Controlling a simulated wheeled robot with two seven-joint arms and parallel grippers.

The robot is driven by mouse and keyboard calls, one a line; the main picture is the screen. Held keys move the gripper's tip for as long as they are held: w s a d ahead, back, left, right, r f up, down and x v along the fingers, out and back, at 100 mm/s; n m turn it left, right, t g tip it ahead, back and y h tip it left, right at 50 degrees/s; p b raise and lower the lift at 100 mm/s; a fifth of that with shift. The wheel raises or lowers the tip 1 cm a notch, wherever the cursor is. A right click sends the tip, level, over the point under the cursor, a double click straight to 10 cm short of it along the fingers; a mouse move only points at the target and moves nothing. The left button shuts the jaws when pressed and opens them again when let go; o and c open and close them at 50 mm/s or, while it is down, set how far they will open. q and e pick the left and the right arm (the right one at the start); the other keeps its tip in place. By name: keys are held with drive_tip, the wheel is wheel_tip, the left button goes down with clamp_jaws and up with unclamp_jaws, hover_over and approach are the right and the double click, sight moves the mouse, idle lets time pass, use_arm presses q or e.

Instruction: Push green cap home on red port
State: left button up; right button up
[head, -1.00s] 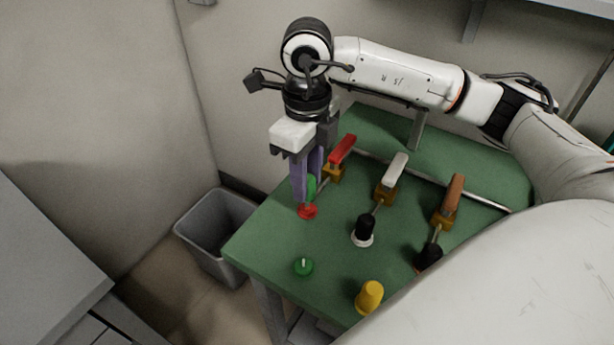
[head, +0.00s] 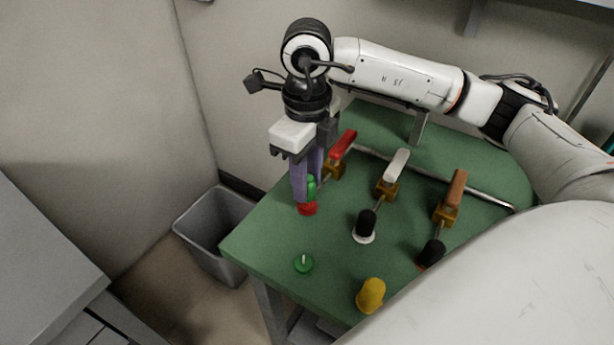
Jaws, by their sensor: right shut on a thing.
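My right gripper (head: 307,196) points down over the red port (head: 307,209) at the left side of the green table. Its purple fingers are shut on the green cap (head: 312,184), which shows partly between and beside them. The cap is right at or just above the red port. The fingers hide where the two meet, so I cannot tell how far the cap is on. My left gripper is not in view.
Valves with red (head: 342,145), white (head: 397,164) and brown (head: 454,187) handles stand along a pipe. Two black caps (head: 366,222) (head: 432,252), a yellow piece (head: 371,294) and a green disc (head: 304,263) are on the table (head: 262,245). A grey bin (head: 212,235) stands left.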

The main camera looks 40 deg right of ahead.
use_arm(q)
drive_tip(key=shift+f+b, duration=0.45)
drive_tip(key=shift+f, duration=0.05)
use_arm(e)
drive_tip(key=shift+f, duration=0.6)
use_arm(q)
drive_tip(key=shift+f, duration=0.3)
use_arm(e)
drive_tip(key=shift+f, duration=0.35)
use_arm(q)
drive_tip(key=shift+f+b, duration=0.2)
drive_tip(key=shift+b, duration=0.25)
use_arm(e)
drive_tip(key=shift+f, duration=0.2)
drive_tip(key=o, duration=1.1)
drive_tip(key=shift+r, duration=0.1)
wheel_tip(320, 180, up, 10)
drive_tip(key=shift+f+p, duration=0.2)
drive_tip(key=shift+p, duration=0.3)
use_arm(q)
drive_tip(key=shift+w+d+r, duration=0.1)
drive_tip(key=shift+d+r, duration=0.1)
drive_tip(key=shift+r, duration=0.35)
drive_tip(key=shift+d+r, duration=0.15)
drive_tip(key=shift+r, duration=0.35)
use_arm(e)
drive_tip(key=shift+r, duration=0.3)
